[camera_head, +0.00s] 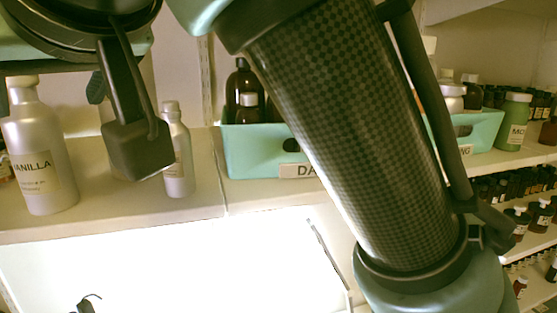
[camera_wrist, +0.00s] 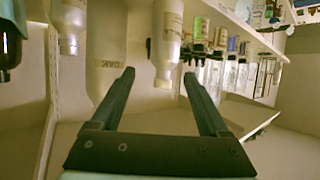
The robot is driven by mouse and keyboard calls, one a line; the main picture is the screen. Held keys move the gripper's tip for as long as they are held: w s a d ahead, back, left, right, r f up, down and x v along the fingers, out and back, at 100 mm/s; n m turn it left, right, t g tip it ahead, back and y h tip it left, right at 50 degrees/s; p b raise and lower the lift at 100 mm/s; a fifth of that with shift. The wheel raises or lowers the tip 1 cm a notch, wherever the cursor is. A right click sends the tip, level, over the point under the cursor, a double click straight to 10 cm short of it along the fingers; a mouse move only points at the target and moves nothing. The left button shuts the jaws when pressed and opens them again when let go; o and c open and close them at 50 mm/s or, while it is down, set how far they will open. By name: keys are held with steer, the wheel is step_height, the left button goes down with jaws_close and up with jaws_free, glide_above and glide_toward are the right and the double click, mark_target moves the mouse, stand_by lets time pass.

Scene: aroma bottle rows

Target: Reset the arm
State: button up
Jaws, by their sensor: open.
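My gripper (camera_wrist: 158,76) is open in the wrist view, its two dark fingers spread apart. A pale bottle (camera_wrist: 168,40) shows upside down in that view, between and beyond the fingertips; I see no finger closed on it. In the head view my arm crosses from top centre to lower right. My wrist is at the upper left, in front of the shelf; the fingers are not clear there.
A silver bottle labelled VANILLA (camera_head: 38,150) and a smaller silver bottle (camera_head: 177,152) stand on the shelf (camera_head: 110,222). A teal bin (camera_head: 245,150) with dark bottles is partly behind my arm. Another teal bin (camera_head: 482,131) and a green jar (camera_head: 514,120) are right. Lower shelves hold small bottles.

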steer(key=s+d+f+m+t+h+b, duration=0.2)
steer(key=d+m+t+h+b, duration=0.3)
steer(key=d+t, duration=0.4)
steer(key=s+d+f+m+t+h+b, duration=0.2)
steer(key=d+f+m+t+h+b, duration=0.2)
steer(key=d+t, duration=0.5)
steer(key=shift+d+f+m+t+h+b, duration=0.45)
steer(key=shift+f+h+b, duration=0.2)
steer(key=shift+b, duration=0.35)
steer(key=shift+s+a, duration=0.1)
